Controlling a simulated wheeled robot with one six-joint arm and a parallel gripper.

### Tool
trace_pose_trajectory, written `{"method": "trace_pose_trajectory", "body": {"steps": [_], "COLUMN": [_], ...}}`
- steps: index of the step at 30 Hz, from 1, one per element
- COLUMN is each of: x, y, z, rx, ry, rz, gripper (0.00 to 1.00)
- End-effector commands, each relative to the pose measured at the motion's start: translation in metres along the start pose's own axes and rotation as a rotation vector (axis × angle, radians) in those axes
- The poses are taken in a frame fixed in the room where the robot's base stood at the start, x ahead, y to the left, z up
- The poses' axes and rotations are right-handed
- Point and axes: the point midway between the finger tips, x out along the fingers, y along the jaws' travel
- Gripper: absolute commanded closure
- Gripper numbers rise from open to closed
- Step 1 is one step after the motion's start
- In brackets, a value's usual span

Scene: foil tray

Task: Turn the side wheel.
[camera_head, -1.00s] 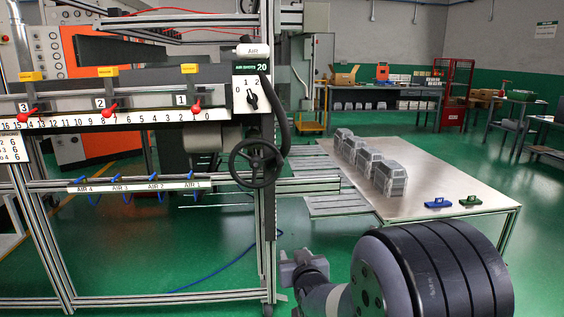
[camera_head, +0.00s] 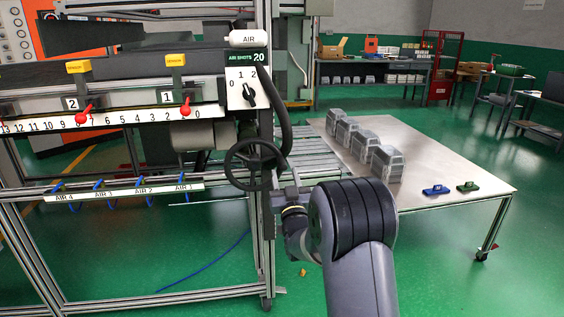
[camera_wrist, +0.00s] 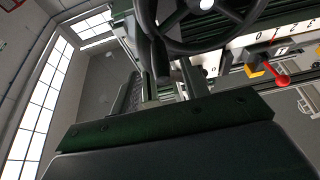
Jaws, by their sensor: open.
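The side wheel (camera_head: 254,164) is a black handwheel with spokes, mounted upright on the front post of the machine frame. My gripper (camera_head: 279,190) is beside the wheel, at its lower right in the head view. Its fingers are small there and partly lost against the post, and I cannot tell if they touch the rim. In the wrist view the wheel (camera_wrist: 213,47) fills the top, just beyond the dark gripper body, and its upper part is cut off. Nothing is seen held in the gripper.
Above the wheel is a dial panel (camera_head: 247,88) marked AIR SHOTS, with a black hose (camera_head: 280,120) beside it. Red levers (camera_head: 186,109) line a numbered rail at left. A table (camera_head: 420,190) with grey castings (camera_head: 386,160) stands right. Green floor is open at lower right.

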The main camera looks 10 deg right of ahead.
Motion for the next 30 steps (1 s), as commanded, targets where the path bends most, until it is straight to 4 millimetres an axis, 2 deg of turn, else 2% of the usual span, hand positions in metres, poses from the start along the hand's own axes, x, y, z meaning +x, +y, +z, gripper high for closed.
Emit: {"method": "trace_pose_trajectory", "body": {"steps": [3,9,15,23,30], "x": [0.021,0.044,0.053,0.053,0.053], "y": [0.000,0.000,0.000,0.000,0.000], "z": [-0.001,0.000,0.000,0.000,0.000], "rx": [0.000,0.000,0.000,0.000,0.000], "ry": [0.002,0.000,-0.001,-0.001,-0.001], "rz": [0.000,0.000,0.000,0.000,0.000], "gripper": [0.57,0.57,0.57,0.57,0.76]}}
